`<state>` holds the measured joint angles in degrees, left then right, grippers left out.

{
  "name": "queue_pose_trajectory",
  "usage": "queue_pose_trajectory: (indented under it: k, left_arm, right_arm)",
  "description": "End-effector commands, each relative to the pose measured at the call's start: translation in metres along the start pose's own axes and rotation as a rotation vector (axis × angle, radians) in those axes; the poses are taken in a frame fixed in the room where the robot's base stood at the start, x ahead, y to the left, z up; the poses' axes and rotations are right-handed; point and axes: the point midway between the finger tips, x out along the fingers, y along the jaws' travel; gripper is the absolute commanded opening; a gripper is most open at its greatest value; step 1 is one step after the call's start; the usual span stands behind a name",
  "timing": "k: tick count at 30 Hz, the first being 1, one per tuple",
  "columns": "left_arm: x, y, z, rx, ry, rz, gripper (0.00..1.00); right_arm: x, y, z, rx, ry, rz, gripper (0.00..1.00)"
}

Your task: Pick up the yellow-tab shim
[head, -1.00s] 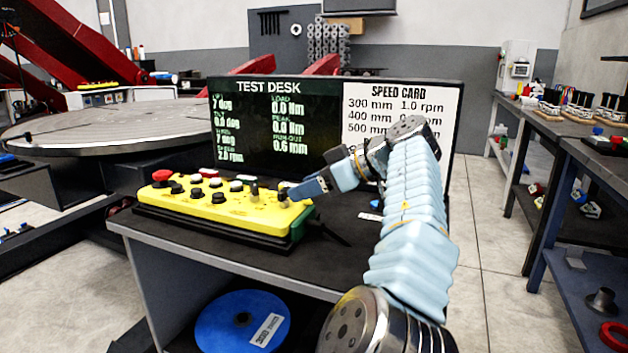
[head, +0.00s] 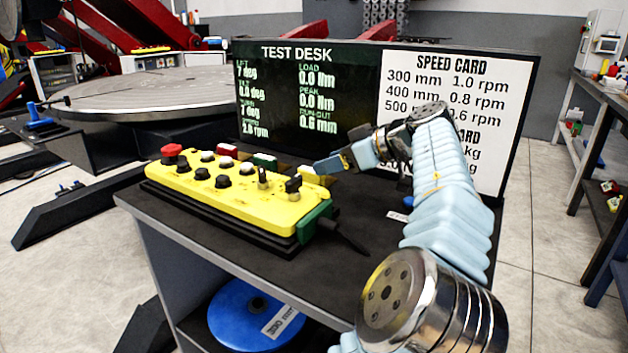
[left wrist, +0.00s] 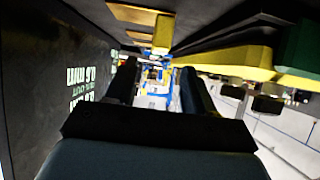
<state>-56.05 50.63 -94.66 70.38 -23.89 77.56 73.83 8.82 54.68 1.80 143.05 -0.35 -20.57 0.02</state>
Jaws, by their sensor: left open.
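A small yellow piece (head: 316,174), which looks like the yellow-tab shim, shows behind the right end of the yellow control box (head: 215,195), partly hidden by the box and my left gripper. In the left wrist view, a yellow tab (left wrist: 163,34) shows beyond the fingertips, close to tan flat pieces. My left gripper (head: 320,166) is at the shim in the head view, between the box and the display. Its two fingers (left wrist: 156,78) are apart in the left wrist view, with nothing seen between them. I cannot tell whether it touches the shim. My right gripper is out of view.
Red (head: 227,150) and green (head: 264,160) tabs lie behind the box. The test desk display (head: 310,105) stands at the back. Knobs and switches rise from the box. A cable leaves its right end. The dark desk top (head: 255,275) is clear in front.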

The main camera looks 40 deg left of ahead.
Motion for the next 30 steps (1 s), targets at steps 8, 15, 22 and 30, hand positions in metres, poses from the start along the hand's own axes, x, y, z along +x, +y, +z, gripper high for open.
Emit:
queue_pose_trajectory:
  k: [8, 15, 22, 30]
  left_arm:
    - [0.038, 0.002, 0.007, 0.001, -0.001, -0.003, 0.53]
    - [0.054, 0.003, 0.007, 0.0, 0.0, 0.0, 0.53]
    - [0.053, 0.003, 0.008, 0.0, 0.0, 0.0, 0.39]
    - [0.053, 0.003, 0.008, 0.0, 0.0, 0.0, 0.0]
  right_arm:
    - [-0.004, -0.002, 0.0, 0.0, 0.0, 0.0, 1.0]
    - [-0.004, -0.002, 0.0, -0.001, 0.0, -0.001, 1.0]
    - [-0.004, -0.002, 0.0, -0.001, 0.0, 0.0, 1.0]
    - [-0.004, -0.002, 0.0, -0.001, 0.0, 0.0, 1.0]
